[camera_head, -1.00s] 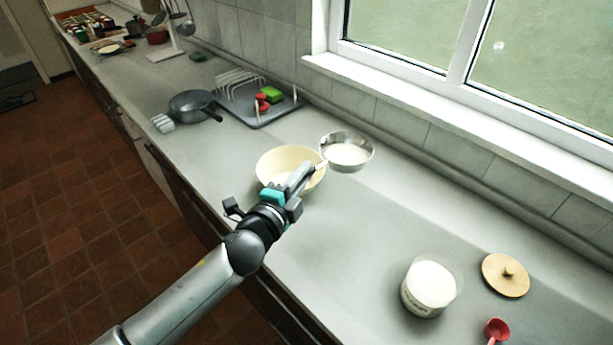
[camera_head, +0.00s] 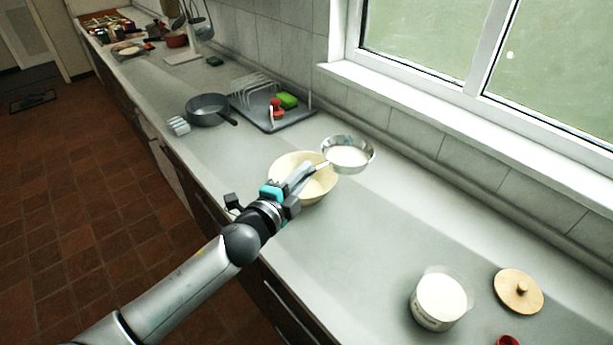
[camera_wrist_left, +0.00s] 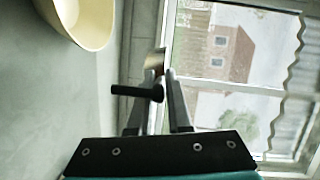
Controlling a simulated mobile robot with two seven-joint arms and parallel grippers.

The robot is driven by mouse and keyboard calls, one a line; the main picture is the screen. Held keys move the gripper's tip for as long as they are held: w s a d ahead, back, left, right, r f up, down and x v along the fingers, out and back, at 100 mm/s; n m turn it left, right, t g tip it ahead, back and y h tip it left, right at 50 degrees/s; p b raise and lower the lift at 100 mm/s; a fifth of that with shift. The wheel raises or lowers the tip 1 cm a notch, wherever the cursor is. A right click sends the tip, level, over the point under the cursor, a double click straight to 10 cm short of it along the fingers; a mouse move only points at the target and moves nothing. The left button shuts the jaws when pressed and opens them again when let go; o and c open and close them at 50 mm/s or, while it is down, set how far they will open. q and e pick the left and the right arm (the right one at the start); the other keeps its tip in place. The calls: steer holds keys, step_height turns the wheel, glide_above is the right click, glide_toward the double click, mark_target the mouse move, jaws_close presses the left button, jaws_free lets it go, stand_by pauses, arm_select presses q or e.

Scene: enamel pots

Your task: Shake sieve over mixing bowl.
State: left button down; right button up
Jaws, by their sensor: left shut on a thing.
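My left gripper (camera_head: 305,174) is shut on the handle of the sieve (camera_head: 348,154), a round silver pan with white powder in it. In the left wrist view the fingers (camera_wrist_left: 166,95) close around a thin part, with a dark rod (camera_wrist_left: 138,92) across them. The cream mixing bowl (camera_head: 316,191) stands on the counter below the gripper, which hides part of it. The sieve overlaps the bowl's right rim in the head view; how high it is above the counter is hard to tell. The bowl also shows in the left wrist view (camera_wrist_left: 92,22). My right gripper is not in view.
A tub of white powder (camera_head: 438,302) and a wooden lid (camera_head: 518,291) are at the front right. A dark pan (camera_head: 207,111) and a grey drying tray (camera_head: 285,121) stand farther back. A window sill (camera_head: 440,107) runs along the wall. The counter between bowl and tub is clear.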

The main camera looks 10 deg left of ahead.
arm_select(q)
steer(key=w+a+b, duration=0.1)
steer(key=w+a, duration=0.5)
steer(key=a, duration=0.6)
steer(key=shift+w+b, duration=0.15)
steer(key=shift+b, duration=0.15)
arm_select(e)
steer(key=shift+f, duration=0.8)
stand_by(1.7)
arm_select(q)
steer(key=shift+r, duration=0.1)
